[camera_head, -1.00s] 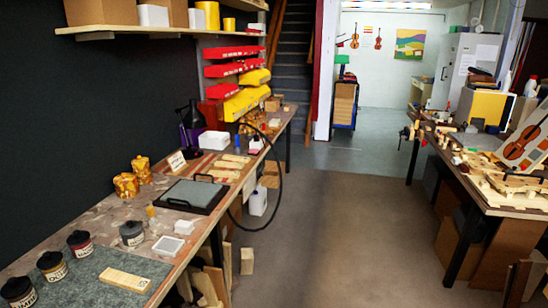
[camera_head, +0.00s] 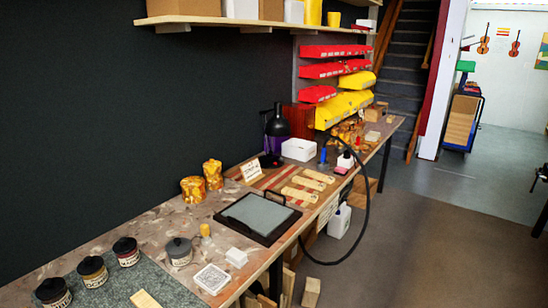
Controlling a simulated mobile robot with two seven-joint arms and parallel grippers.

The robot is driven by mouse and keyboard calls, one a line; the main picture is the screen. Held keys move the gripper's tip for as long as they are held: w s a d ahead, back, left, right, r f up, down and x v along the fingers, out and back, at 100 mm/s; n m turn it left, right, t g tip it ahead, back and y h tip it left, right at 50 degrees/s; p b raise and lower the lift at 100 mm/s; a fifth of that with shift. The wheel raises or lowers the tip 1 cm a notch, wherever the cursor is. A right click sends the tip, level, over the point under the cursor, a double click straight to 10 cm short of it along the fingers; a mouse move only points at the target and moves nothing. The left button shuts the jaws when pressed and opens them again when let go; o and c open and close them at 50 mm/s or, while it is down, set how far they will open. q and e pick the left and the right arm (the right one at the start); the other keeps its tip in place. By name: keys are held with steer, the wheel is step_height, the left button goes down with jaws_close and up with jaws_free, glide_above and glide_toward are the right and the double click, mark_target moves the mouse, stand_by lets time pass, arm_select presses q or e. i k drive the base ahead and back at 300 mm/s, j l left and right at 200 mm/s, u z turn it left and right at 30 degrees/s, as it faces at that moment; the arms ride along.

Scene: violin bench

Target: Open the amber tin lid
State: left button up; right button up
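Two amber-coloured, mottled tins stand side by side near the wall on the left bench. The nearer amber tin (camera_head: 193,190) is squat and its top looks closed. The farther amber tin (camera_head: 213,174) is slightly taller, and its top also looks closed. Their lids are too small to make out clearly, and I cannot tell which one the task means. Neither of my grippers is in view.
A black hose (camera_head: 367,190) loops off the front edge. Open floor (camera_head: 420,235) lies right.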

mark_target(347, 129)
steer(key=i+l+u, duration=0.4)
steer(key=i+l+z, duration=0.5)
steer(key=i, duration=0.15)
steer(key=j, duration=0.1)
